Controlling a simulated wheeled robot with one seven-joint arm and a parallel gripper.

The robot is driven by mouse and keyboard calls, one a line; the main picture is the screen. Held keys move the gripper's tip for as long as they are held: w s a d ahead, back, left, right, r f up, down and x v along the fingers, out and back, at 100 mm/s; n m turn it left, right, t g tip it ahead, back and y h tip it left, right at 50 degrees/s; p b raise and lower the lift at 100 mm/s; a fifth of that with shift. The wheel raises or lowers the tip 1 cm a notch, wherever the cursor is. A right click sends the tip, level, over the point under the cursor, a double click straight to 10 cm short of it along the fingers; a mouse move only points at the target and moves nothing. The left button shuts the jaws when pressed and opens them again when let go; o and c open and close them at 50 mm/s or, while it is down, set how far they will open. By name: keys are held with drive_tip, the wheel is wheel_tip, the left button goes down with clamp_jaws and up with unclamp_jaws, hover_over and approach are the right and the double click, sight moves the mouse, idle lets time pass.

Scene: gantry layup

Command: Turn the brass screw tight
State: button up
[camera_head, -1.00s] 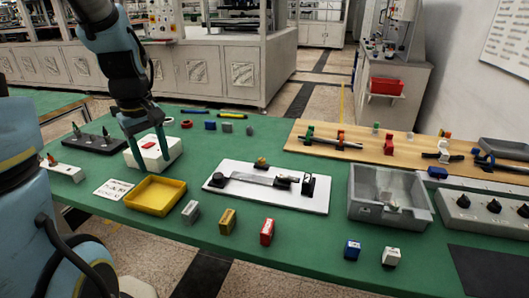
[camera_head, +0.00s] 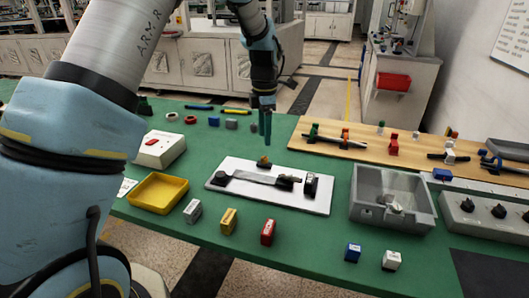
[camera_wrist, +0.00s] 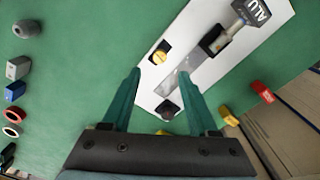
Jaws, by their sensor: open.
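The brass screw (camera_head: 264,161) stands at the back edge of a white plate (camera_head: 318,202) in the middle of the green table. In the wrist view the brass screw (camera_wrist: 160,54) shows its round yellow head with a dark slot. My gripper (camera_head: 265,142) points down above and a little behind the screw. In the wrist view my gripper (camera_wrist: 160,73) has its two green fingers spread, with nothing between the tips. The screw appears just beyond the tips, and I see no contact.
A metal strip with dark clamps (camera_head: 250,178) lies along the plate. A yellow tray (camera_head: 143,203) and a white box with a red button (camera_head: 150,157) stand left. A grey bin (camera_head: 358,200) stands right. Small coloured blocks line the front.

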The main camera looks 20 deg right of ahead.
sight(264, 157)
wheel_tip(264, 157, down, 8)
drive_tip(key=shift+r+p, duration=0.15)
drive_tip(key=shift+p, duration=0.65)
clamp_jaws()
